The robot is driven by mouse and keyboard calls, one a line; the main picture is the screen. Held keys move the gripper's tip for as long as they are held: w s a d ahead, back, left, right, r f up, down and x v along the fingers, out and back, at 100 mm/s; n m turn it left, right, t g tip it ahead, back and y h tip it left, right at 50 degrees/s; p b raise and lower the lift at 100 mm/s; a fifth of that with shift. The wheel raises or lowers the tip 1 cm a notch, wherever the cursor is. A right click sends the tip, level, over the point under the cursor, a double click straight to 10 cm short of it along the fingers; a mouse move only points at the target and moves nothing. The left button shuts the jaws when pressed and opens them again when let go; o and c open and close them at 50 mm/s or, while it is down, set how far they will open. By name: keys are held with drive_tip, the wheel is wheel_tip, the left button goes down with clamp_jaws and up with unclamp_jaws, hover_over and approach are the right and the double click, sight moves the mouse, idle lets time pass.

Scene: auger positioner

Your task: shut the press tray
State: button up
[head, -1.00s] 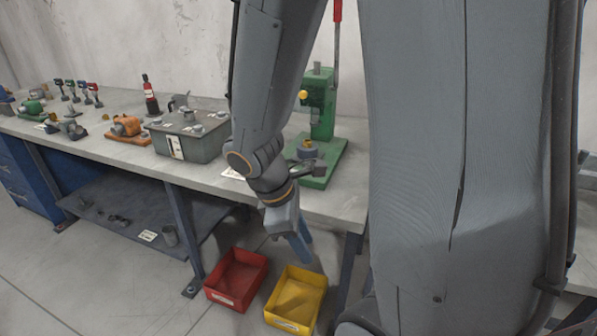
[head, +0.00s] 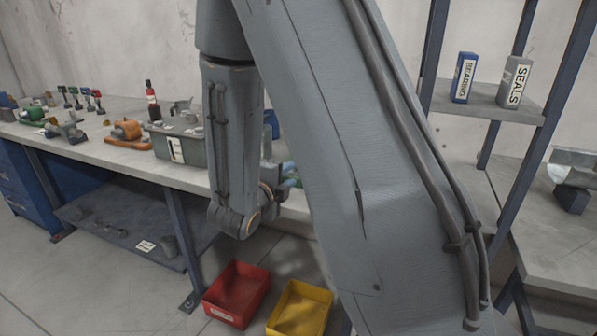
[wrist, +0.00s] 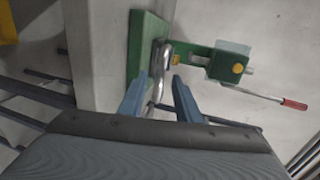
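The green press shows in the wrist view, with its base plate (wrist: 146,42) at the upper middle and its column (wrist: 200,54) reaching right. A shiny curved metal bar (wrist: 163,62), like a handle, runs along the base. My gripper (wrist: 160,78) is open, its two blue fingers spread apart, with the bar showing between them. I cannot tell whether a finger touches it. I cannot make out the press tray itself or how far it is open. In the head view my arm hides nearly all of the press; only a green bit (head: 289,167) shows.
A red lever grip (wrist: 294,104) sticks out from the press. A red bin (head: 237,293) and a yellow bin (head: 301,308) stand on the floor before the bench (head: 130,158). A grey box (head: 181,146) sits left of my arm. Shelves (head: 487,107) stand at right.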

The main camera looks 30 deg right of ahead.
drive_tip(key=x, duration=0.7)
drive_tip(key=shift+p, duration=0.4)
clamp_jaws()
